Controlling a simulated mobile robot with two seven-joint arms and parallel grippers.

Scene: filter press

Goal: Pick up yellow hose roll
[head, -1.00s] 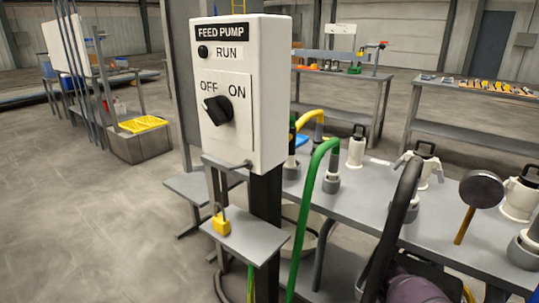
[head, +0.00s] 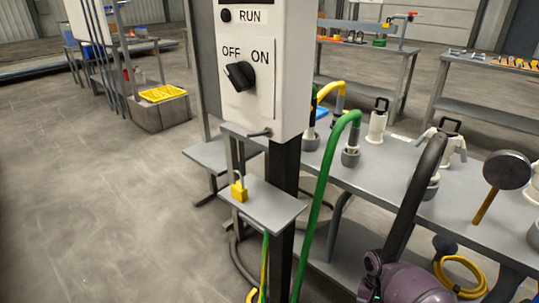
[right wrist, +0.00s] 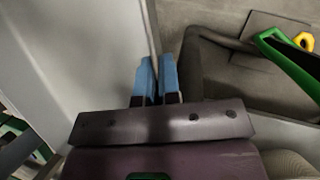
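The yellow hose roll (head: 461,276) lies coiled at the lower right of the head view, low beside the grey bench. Its left part is close to a purple part of my arm, and it is not recognisable in the right wrist view. My right gripper (right wrist: 157,70) shows in the right wrist view with its two blue fingers close together and only a narrow gap between them. A thin grey strip runs up beyond the fingertips; I see nothing clearly gripped. My left gripper is not in view.
The feed pump box (head: 264,70) stands on a post, with a small shelf holding a yellow padlock (head: 239,191). A green hose (head: 322,190) rises in front of the bench (head: 450,215). Floor at left is clear.

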